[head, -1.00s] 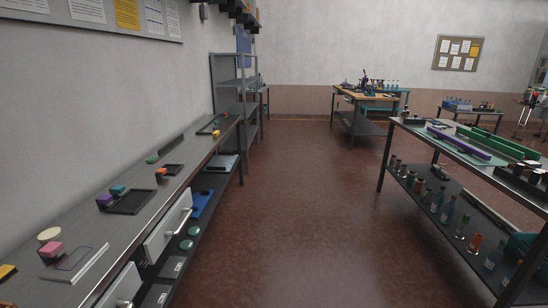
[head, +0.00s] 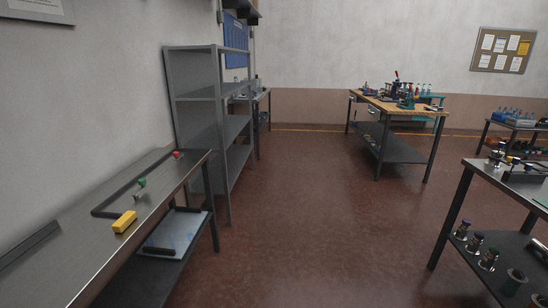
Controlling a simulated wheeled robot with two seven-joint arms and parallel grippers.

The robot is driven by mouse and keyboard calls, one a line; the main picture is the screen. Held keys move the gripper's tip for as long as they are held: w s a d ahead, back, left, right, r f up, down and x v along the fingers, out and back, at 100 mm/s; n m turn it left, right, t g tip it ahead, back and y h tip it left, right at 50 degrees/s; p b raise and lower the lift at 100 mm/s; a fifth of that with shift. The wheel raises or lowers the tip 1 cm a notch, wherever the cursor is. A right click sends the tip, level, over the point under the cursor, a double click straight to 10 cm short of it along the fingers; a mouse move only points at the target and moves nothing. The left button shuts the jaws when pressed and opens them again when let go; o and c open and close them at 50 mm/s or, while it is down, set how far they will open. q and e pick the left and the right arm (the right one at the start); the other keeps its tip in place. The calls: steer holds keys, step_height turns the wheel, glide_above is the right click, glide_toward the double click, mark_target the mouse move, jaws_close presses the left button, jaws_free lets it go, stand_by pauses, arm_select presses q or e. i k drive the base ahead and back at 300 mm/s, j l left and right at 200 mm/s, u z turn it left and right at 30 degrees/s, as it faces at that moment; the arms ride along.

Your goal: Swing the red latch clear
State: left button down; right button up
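No red latch can be made out for certain in the head view. A small red piece (head: 177,154) sits at the far end of the left metal bench (head: 85,240), near a small green piece (head: 141,183) and a yellow block (head: 125,222). A wooden-topped workbench (head: 400,106) stands ahead with several small items on it, among them a dark upright device with a red part (head: 397,84), too small to tell what it is. Neither of my grippers is in view.
A grey shelf unit (head: 210,110) stands past the left bench. Another metal bench (head: 515,185) with bottles on its lower shelf is at the right. The red-brown floor (head: 310,200) between them is clear up to the wooden-topped workbench.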

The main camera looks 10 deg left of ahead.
mark_target(176, 154)
steer(key=i+u, duration=0.15)
steer(key=i, duration=0.35)
steer(key=i+l+u, duration=0.1)
steer(key=i, duration=0.4)
steer(key=i+l+u, duration=0.15)
steer(key=i, duration=0.3)
steer(key=i+l+u, duration=0.1)
steer(key=i+l, duration=0.15)
steer(key=i, duration=0.25)
steer(key=i+l+u, duration=0.15)
steer(key=i, duration=0.35)
steer(key=l, duration=0.05)
